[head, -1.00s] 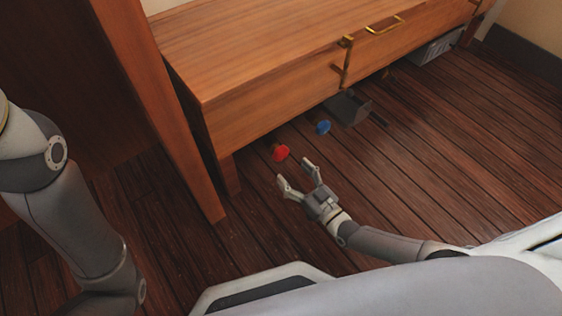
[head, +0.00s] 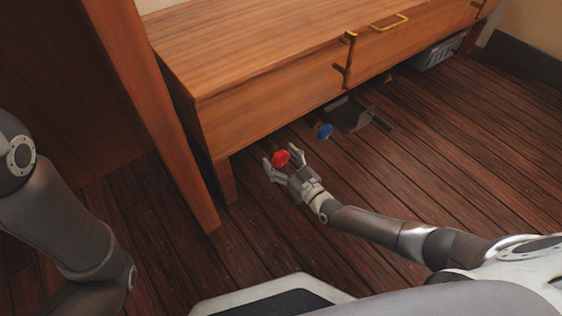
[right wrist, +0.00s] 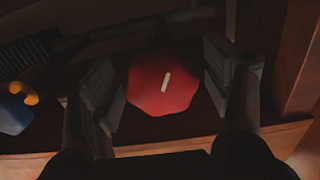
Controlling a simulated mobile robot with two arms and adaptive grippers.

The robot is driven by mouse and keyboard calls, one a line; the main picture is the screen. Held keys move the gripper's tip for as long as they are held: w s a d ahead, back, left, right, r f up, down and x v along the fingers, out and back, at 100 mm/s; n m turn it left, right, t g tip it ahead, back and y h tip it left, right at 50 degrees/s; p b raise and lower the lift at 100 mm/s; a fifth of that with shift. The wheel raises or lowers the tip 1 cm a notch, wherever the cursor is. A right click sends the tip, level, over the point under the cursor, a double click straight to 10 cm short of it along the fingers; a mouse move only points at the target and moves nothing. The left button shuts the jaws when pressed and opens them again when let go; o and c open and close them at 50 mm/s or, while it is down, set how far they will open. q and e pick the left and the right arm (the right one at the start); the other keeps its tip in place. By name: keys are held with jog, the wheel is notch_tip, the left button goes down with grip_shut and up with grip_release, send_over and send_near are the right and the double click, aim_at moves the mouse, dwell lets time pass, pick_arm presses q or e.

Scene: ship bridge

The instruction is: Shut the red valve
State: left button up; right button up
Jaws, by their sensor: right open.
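The red valve (head: 281,158) sticks out low under the front edge of the wooden cabinet. In the right wrist view its red knob (right wrist: 162,84) faces me, with a pale mark standing nearly upright, tilted slightly right. My right gripper (head: 282,162) is open with its fingers on either side of the knob. In the right wrist view a gap shows between the knob and the right finger; the left finger is close to it, and I cannot tell if it touches. My left arm (head: 60,210) shows at the left edge; its gripper is out of view.
A blue valve (head: 324,131) is to the right of the red one and also shows in the right wrist view (right wrist: 14,115). A dark box (head: 350,114) is beyond it under the cabinet (head: 270,85). A cabinet leg (head: 224,180) stands left. The floor in front is clear.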

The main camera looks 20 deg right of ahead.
jog(key=c, duration=1)
jog(key=shift+c, duration=0.2)
